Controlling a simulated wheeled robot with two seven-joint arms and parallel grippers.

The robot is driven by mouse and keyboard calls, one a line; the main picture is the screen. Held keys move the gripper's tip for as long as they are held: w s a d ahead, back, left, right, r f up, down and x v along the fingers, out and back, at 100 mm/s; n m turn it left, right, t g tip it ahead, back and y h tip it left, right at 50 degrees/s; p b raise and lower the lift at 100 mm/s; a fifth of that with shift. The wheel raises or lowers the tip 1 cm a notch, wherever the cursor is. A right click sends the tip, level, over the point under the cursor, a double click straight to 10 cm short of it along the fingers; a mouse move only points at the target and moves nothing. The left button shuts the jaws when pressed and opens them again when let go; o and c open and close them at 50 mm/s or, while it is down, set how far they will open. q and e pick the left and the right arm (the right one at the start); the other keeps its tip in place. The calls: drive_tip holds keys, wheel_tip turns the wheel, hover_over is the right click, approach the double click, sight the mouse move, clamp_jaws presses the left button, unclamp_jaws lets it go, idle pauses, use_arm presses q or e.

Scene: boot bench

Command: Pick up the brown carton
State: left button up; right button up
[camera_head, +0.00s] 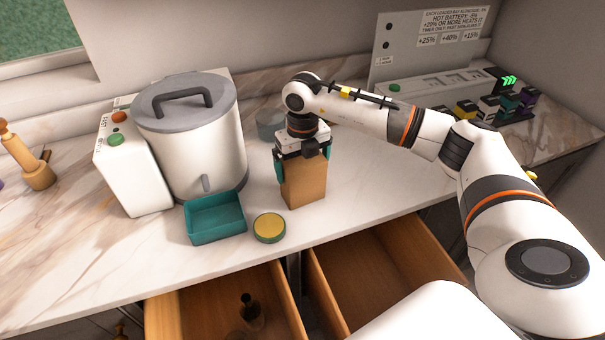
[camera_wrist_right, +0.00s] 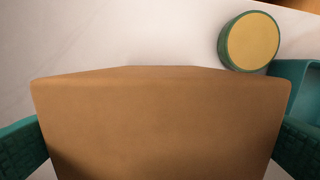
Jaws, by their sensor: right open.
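The brown carton (camera_head: 304,183) stands upright on the marble counter, right of the teal tray. My right gripper (camera_head: 306,168) points down over it, with one teal finger on each side of its upper part. In the right wrist view the carton (camera_wrist_right: 160,120) fills the middle, and the teal fingers show at the left and right edges. The gripper is open around the carton; whether a finger touches it I cannot tell. The carton's top is partly hidden by the gripper in the head view. My left gripper is not in view.
A teal tray (camera_head: 215,219) and a round yellow-topped tin (camera_head: 269,228) lie left of the carton. A lidded white pot (camera_head: 192,140) stands behind them. Two open drawers (camera_head: 385,270) jut out below the counter's front edge. Coloured blocks (camera_head: 488,108) stand at the far right.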

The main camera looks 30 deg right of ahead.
drive_tip(key=shift+f, duration=1.3)
drive_tip(key=c, duration=0.7)
drive_tip(key=shift+r, duration=0.15)
